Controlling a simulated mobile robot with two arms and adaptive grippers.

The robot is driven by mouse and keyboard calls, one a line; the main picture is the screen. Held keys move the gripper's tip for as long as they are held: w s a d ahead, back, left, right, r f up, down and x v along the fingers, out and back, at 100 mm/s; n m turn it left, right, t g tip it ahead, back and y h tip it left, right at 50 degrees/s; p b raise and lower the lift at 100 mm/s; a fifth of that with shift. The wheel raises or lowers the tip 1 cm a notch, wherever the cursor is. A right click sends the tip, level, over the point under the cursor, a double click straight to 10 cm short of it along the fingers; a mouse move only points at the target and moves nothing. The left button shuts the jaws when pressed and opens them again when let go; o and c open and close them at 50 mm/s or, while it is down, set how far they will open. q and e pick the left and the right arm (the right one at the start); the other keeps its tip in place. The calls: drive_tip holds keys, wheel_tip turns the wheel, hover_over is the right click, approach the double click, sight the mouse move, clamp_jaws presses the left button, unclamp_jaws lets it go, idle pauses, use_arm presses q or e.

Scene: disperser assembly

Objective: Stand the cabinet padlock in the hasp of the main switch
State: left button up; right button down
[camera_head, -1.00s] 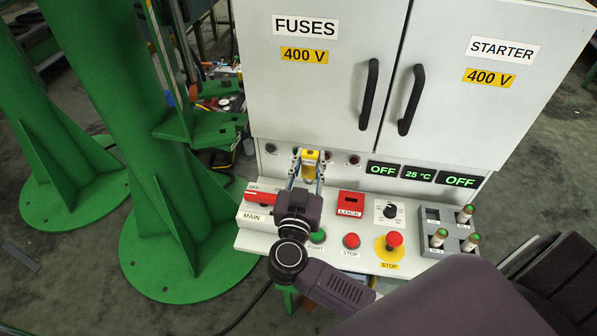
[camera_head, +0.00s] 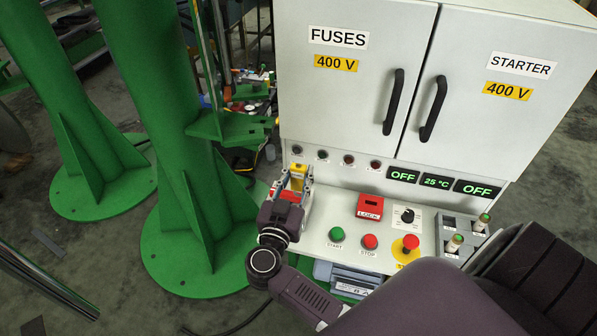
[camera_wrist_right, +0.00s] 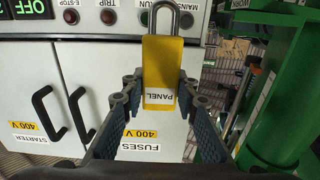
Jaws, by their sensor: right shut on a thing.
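The yellow padlock (camera_head: 298,178) is held between the fingertips of my right gripper (camera_head: 295,184), above the left end of the control panel. In the right wrist view the padlock (camera_wrist_right: 158,58) shows an upside-down PANEL label, and its steel shackle points to the top of the picture. The right gripper (camera_wrist_right: 160,88) is shut on its body from both sides. The red handle of the main switch (camera_head: 286,195) shows partly behind the gripper. The gripper hides most of the switch, and I cannot make out its hasp. My left gripper is out of view.
A red LOCK box (camera_head: 369,206) sits right of the gripper. Green START (camera_head: 336,234) and red STOP (camera_head: 369,241) buttons, an emergency stop (camera_head: 410,243) and a fuse holder (camera_head: 463,233) follow. The cabinet (camera_head: 360,80) rises behind. A green column (camera_head: 170,120) stands left.

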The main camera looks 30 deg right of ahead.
sight(298, 190)
wheel_tip(298, 190, down, 3)
drive_tip(key=shift+f+b, duration=0.2)
drive_tip(key=shift+b, duration=0.8)
drive_tip(key=shift+f+b, duration=0.6)
drive_tip(key=shift+f, duration=0.6)
use_arm(q)
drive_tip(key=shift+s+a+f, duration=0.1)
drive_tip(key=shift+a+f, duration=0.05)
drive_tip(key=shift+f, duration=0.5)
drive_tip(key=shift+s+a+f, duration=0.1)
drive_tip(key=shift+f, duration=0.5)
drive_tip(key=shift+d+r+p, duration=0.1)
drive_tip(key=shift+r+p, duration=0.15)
drive_tip(key=shift+p, duration=0.05)
use_arm(e)
drive_tip(key=shift+r, duration=0.1)
use_arm(q)
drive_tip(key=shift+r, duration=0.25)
drive_tip(key=shift+p, duration=0.3)
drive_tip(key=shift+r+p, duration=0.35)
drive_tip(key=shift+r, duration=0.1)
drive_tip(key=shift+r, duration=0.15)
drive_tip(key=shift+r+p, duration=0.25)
drive_tip(key=shift+p, duration=0.2)
